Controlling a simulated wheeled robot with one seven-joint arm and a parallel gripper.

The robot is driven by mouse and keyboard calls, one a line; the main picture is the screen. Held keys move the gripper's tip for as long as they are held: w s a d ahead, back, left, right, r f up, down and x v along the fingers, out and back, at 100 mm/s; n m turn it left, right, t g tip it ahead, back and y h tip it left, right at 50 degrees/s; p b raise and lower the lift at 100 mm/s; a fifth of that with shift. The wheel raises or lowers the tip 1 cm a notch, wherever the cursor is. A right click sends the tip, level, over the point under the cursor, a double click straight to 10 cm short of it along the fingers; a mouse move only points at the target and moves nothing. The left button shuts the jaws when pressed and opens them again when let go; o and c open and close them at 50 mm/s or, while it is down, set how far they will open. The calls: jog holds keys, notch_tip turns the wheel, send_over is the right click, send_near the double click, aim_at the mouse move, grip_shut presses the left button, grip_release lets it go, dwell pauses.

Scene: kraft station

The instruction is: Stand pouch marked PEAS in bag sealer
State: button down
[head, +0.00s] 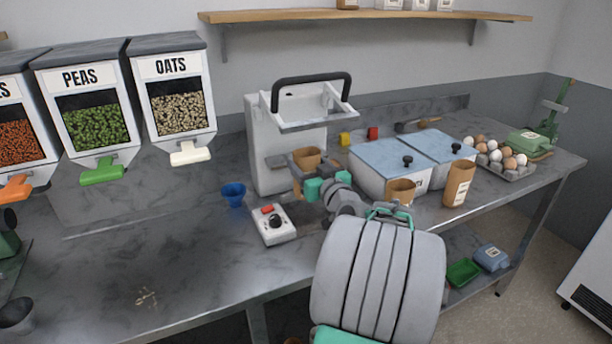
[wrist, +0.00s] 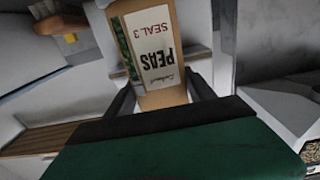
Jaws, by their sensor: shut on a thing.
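The brown kraft pouch marked PEAS (wrist: 157,62) fills the middle of the wrist view, its label upside down with "SEAL 3" on it. My gripper (wrist: 160,98) is shut on it, one dark finger at each side. In the head view the pouch (head: 306,159) is upright at the front of the white bag sealer (head: 268,150), below its raised frame and black handle. My gripper (head: 312,186) partly hides it there. I cannot tell whether the pouch touches the sealer or rests on anything.
A control box (head: 273,224) and a blue funnel cup (head: 233,194) stand before the sealer. Two more kraft pouches, one shorter (head: 400,191) and one taller (head: 459,184), stand to the right by blue-lidded bins (head: 391,164). Eggs in a tray (head: 492,167) lie farther right. The front left counter is mostly clear.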

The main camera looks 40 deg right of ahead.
jog(key=shift+w+f, duration=0.2)
jog(key=shift+f, duration=0.8)
jog(key=shift+w+f, duration=0.15)
jog(key=shift+f, duration=0.8)
jog(key=shift+d+f, duration=0.1)
jog(key=shift+f, duration=0.1)
jog(key=shift+c, duration=1.6)
grip_release()
jog(key=shift+r, duration=0.1)
jog(key=shift+r, duration=0.15)
jog(key=b+v, duration=0.2)
jog(key=v, duration=1)
